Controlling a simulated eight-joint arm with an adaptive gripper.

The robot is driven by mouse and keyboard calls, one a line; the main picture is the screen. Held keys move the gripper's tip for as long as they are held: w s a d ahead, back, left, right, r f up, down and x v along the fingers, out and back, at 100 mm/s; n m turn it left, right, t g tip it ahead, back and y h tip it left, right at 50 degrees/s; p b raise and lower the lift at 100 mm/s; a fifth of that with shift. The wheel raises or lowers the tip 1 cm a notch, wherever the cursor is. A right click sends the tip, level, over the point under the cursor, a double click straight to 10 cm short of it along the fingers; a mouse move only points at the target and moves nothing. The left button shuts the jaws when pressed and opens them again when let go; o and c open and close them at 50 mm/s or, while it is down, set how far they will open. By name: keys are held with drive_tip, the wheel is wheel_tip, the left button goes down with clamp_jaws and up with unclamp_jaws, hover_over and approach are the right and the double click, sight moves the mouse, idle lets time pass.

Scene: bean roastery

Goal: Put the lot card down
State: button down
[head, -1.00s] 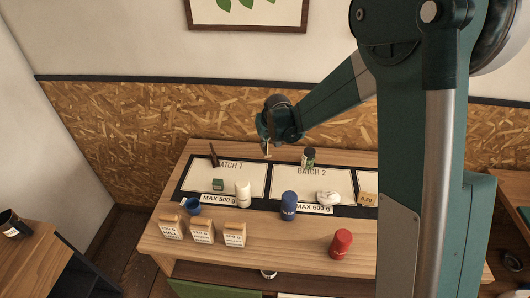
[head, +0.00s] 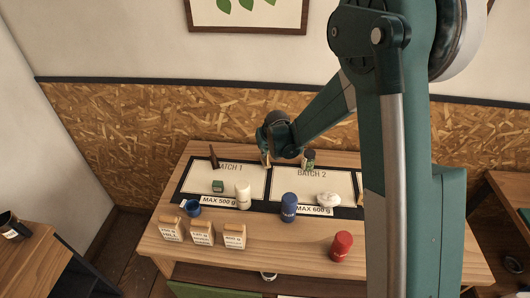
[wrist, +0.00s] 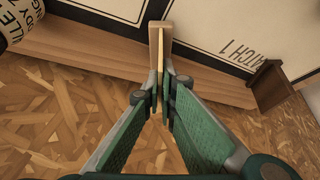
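The lot card shows edge-on in the wrist view (wrist: 160,50), a thin cream sheet with a tan face, between my fingertips. My gripper (wrist: 163,88) is shut on it. In the head view my gripper (head: 268,148) is over the back edge of the table, between the BATCH 1 panel (head: 238,170) and the BATCH 2 panel (head: 322,180). The card hangs below it as a small pale strip (head: 265,159). I cannot tell whether its lower edge touches the table.
A dark brown stand (head: 214,157) is left of the gripper; a dark green-topped tin (head: 308,159) is close on its right. A green box (head: 217,186), white bottle (head: 243,196), blue canister (head: 289,207), white object (head: 328,199) and red canister (head: 341,246) stand farther forward.

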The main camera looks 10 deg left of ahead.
drive_tip(key=shift+f, duration=0.4)
drive_tip(key=shift+f, duration=0.2)
drive_tip(key=c, duration=2.7)
unclamp_jaws()
drive_tip(key=shift+r, duration=0.1)
drive_tip(key=shift+r, duration=0.1)
drive_tip(key=shift+r, duration=0.1)
drive_tip(key=shift+v, duration=5.95)
drive_tip(key=shift+d+r, duration=0.1)
